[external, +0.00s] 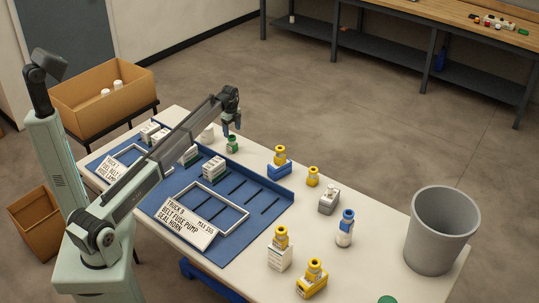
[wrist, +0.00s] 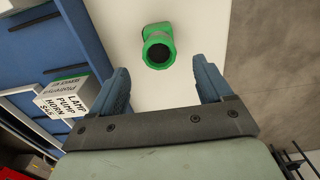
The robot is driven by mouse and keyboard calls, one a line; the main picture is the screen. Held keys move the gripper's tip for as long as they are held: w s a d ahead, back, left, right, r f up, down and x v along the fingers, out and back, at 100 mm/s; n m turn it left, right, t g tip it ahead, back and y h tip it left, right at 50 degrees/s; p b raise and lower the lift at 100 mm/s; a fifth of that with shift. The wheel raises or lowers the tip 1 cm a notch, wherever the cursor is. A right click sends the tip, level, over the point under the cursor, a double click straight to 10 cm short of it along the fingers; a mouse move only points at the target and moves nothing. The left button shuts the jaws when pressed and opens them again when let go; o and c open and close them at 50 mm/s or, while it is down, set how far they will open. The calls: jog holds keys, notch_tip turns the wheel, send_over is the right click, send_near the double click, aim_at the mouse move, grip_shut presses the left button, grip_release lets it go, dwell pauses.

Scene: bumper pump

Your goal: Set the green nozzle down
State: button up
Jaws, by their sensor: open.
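The green nozzle (wrist: 157,47) sits on the white tabletop in the wrist view, its dark round opening facing the camera. It also shows in the external view (external: 232,144), near the far edge of the table beside the blue board. My gripper (wrist: 162,84) is open, its two blue fingers spread wide with nothing between the tips. The nozzle lies just beyond the fingertips, apart from both. In the external view my gripper (external: 231,130) is right above and beside the nozzle.
A blue board (external: 155,208) with white frames and label cards lies left of the nozzle. A white box with a green top (wrist: 70,95) stands near the left finger. Yellow-capped parts (external: 280,158) and a grey bin (external: 441,230) stand to the right. Bare tabletop surrounds the nozzle.

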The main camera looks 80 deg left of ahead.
jog(key=shift+r, duration=1.1)
